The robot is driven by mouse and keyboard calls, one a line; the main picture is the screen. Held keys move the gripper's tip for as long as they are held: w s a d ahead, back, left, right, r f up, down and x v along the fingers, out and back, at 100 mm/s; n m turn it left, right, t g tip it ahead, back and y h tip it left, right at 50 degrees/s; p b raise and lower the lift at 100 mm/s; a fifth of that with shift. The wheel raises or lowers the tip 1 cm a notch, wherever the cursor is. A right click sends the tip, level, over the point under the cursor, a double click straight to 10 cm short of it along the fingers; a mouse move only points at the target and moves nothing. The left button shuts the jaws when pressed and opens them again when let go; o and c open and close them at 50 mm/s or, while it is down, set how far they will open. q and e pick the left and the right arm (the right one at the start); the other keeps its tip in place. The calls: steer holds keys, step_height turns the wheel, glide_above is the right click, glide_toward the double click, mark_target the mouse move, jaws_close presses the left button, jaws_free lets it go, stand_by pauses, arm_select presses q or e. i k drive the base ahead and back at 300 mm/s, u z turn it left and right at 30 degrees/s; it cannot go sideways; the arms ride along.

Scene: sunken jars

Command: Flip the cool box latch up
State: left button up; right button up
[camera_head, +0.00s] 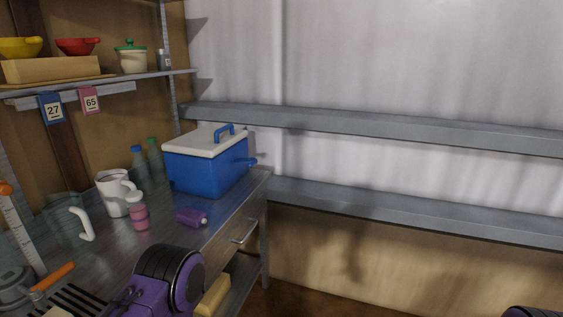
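The cool box (205,175) is blue with a white lid (207,140) and stands at the far end of the metal worktop on the left. The lid looks shut and has a blue handle (225,131) on top. A blue latch-like piece (247,162) sticks out from the box's right side; I cannot tell its exact position. A purple and black part of my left arm shows at the bottom, short of the box, and a bit of my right arm shows at the bottom right corner. Neither gripper's fingers are in view.
On the worktop (165,245) are a white mug (117,192), a glass jug (66,219), a pink jar (139,217), a purple bottle (190,217) and two bottles (140,168) beside the box. A shelf (120,83) hangs above. The area right of the worktop is free.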

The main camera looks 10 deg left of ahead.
mark_target(251, 161)
steer(key=z, duration=0.3)
steer(key=i, duration=1.1)
steer(key=u, duration=0.3)
